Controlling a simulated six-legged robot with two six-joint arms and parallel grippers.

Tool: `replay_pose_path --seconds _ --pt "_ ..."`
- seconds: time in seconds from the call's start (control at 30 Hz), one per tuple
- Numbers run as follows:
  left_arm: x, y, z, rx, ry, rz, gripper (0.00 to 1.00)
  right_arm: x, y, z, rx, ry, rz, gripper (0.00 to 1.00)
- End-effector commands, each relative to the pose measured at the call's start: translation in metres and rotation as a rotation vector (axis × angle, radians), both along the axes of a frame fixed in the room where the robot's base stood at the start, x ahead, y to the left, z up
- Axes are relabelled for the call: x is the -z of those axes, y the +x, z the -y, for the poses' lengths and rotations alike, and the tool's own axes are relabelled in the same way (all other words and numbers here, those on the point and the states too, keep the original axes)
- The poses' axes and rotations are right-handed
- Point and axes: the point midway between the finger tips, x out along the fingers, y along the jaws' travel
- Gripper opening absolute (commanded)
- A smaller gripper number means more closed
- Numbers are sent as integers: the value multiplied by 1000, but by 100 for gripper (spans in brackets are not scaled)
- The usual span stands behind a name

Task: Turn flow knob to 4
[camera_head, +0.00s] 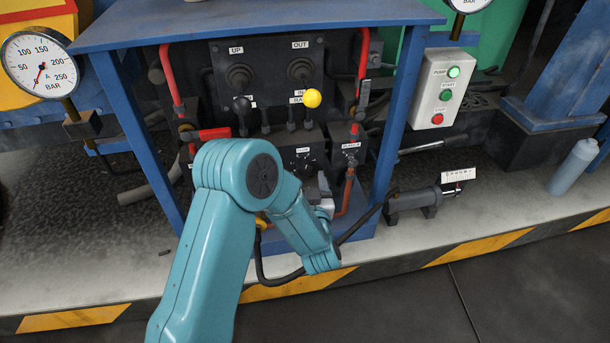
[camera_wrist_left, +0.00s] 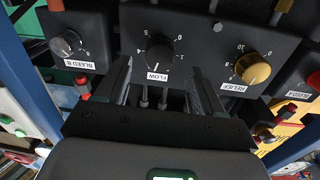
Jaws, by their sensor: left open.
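The flow knob (camera_wrist_left: 160,58) is a dark round knob on a black panel, with a FLOW label and a numbered dial in the left wrist view. Its exact setting is too small to read surely. My left gripper (camera_wrist_left: 162,72) is open, with one finger on each side of the knob's area. No grip on the knob shows, and contact cannot be told. In the head view, my left gripper (camera_head: 325,196) is low in front of the black panel, partly hidden by my teal arm. My right gripper is not in view.
The bleed B knob (camera_wrist_left: 67,43) and the brass relief knob (camera_wrist_left: 252,68) flank the flow knob. Blue frame posts (camera_head: 400,120) stand at the sides, and a dark hose (camera_head: 262,262) hangs near my arm.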

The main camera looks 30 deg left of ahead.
Motion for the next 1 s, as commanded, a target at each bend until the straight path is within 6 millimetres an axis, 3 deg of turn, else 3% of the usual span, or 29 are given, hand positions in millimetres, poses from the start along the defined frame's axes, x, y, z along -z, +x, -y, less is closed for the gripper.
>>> replay_pose_path --seconds 0.2,0.53,0.57,0.7,0.73,1.0 --pt "1 21 -20 0 1 1 68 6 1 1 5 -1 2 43" --pt "0 26 -24 1 0 0 68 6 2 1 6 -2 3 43" --pt "0 26 -24 1 0 0 65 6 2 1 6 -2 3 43" --pt "0 26 -24 1 0 0 19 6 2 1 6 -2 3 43" --pt "0 25 -24 1 0 0 12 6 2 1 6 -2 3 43" --pt "0 25 -23 1 13 -14 12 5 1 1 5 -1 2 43"
